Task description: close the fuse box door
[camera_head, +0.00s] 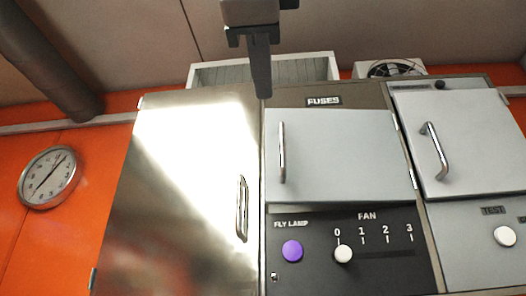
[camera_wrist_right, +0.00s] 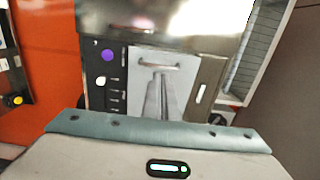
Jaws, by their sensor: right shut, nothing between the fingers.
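The fuse box door (camera_head: 345,155) is a light grey panel under the FUSES label, with an upright metal handle (camera_head: 282,152) near its left edge and hinges on its right. It looks nearly shut; a dark band shows under its lower edge, and I cannot tell if it is flush. My right gripper (camera_head: 262,92) hangs in from the top, shut and empty, above and left of the label. In the right wrist view the shut fingers (camera_wrist_right: 160,75) overlap the door (camera_wrist_right: 143,85), near its handle (camera_wrist_right: 155,63). Contact is not evident. My left gripper is out of view.
A shiny steel door (camera_head: 180,190) stands left of the fuse box, and another grey door (camera_head: 470,140) right. Below are a purple button (camera_head: 292,251) and a white fan knob (camera_head: 343,254). A clock (camera_head: 48,177) hangs on the orange wall.

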